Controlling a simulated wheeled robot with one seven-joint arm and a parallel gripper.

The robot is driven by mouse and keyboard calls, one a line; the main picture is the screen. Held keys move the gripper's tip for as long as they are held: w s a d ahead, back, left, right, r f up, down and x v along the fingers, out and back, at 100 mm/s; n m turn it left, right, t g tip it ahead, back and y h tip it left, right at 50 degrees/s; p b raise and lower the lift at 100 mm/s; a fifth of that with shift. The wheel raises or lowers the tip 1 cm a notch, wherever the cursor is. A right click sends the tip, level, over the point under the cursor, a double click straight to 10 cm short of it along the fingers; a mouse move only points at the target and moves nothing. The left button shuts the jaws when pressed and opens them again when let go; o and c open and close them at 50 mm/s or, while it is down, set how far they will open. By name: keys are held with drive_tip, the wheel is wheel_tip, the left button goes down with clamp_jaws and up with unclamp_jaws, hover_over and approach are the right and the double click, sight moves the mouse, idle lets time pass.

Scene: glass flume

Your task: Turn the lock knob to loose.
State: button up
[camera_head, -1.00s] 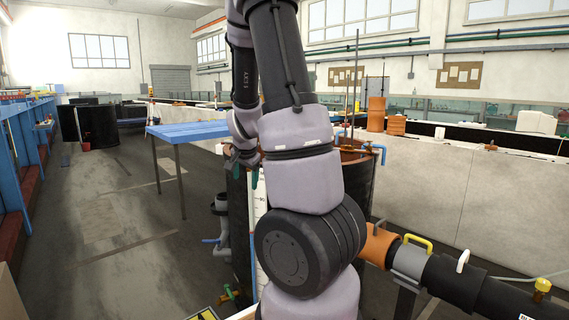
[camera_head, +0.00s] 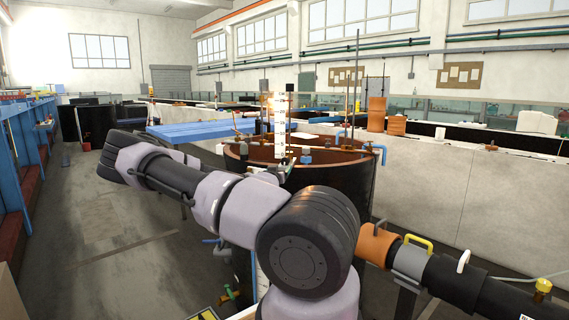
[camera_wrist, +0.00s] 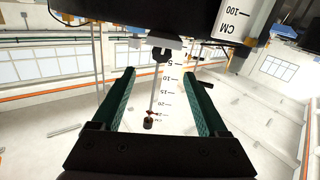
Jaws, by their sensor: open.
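In the wrist view my gripper (camera_wrist: 160,75) is open, its two green fingers apart with nothing held between them. Beyond the fingers is a white centimetre scale (camera_wrist: 172,100). A thin metal rod (camera_wrist: 155,90) with a small brass and dark end piece (camera_wrist: 148,121) runs along the scale. A small black lever-like part (camera_wrist: 207,84) shows near the right fingertip; I cannot tell whether it is the lock knob. In the head view a white upright scale (camera_head: 280,128) stands at the brown round tank (camera_head: 325,190). I cannot make out my fingers clearly there.
A blue table (camera_head: 215,131) stands behind the tank. An orange and black pipe (camera_head: 450,277) with a yellow handle lies at the right. A long pale wall (camera_head: 480,195) runs behind it. The floor (camera_head: 90,235) at the left is mostly clear.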

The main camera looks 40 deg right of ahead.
sight(285, 161)
drive_tip(key=x, duration=1)
drive_tip(key=shift+w+d, duration=0.2)
drive_tip(key=shift+w, duration=0.2)
